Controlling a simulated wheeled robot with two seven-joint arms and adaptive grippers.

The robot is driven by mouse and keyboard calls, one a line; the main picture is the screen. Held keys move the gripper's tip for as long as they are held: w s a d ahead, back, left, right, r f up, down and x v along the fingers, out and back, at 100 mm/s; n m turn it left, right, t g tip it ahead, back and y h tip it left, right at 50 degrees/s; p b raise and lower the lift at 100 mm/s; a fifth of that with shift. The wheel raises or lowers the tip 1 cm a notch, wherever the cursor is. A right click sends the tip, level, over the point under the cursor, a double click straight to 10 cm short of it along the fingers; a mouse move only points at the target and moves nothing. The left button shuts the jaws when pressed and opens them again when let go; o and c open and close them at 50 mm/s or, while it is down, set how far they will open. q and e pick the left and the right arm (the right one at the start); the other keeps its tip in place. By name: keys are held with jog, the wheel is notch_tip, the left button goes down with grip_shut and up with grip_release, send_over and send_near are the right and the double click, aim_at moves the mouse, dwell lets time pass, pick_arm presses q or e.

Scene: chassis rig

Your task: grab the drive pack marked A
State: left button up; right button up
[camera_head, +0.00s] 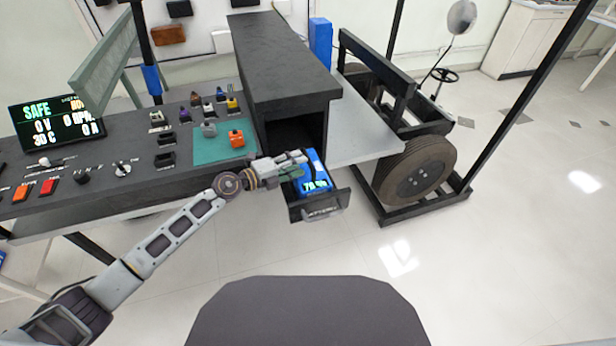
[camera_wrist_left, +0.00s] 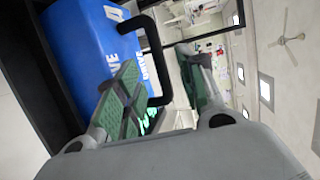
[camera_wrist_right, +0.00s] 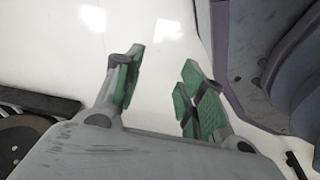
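The blue drive pack (camera_head: 313,172) sits in the black pulled-out drawer (camera_head: 322,208) at the front of the dark box. In the left wrist view the pack (camera_wrist_left: 82,55) shows white lettering, a partly cut-off mark that may be an A, and a black handle (camera_wrist_left: 151,62). My left gripper (camera_head: 298,162) is at the pack's upper left side. In its wrist view the gripper (camera_wrist_left: 160,88) has its green-padded fingers apart, with the handle appearing between them; contact cannot be told. My right gripper (camera_wrist_right: 163,90) is open and empty over pale floor, outside the head view.
The dark box (camera_head: 285,60) stands behind the drawer. A console (camera_head: 120,165) with switches, small coloured parts and a green mat (camera_head: 213,152) lies to the left. A wheeled chassis (camera_head: 415,175) stands to the right. The floor at front right is clear.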

aim_at(308, 158)
pick_arm(q)
jog(key=shift+d, duration=0.1)
jog(key=shift+w+d+f, duration=0.1)
jog(key=shift+w+d, duration=0.25)
jog(key=shift+d, duration=0.05)
jog(key=shift+w+d+f+b, duration=0.1)
jog(key=shift+w+d+b, duration=0.1)
jog(key=shift+d+b, duration=0.15)
jog(key=shift+x, duration=0.85)
jog(key=shift+w+d+f, duration=0.2)
jog(key=shift+w+d, duration=0.25)
jog(key=shift+d, duration=0.05)
pick_arm(e)
jog(key=w+r, duration=0.1)
jog(key=w+a+r, duration=0.1)
jog(key=shift+a+r, duration=0.25)
jog(key=shift+r, duration=0.05)
pick_arm(q)
grip_shut()
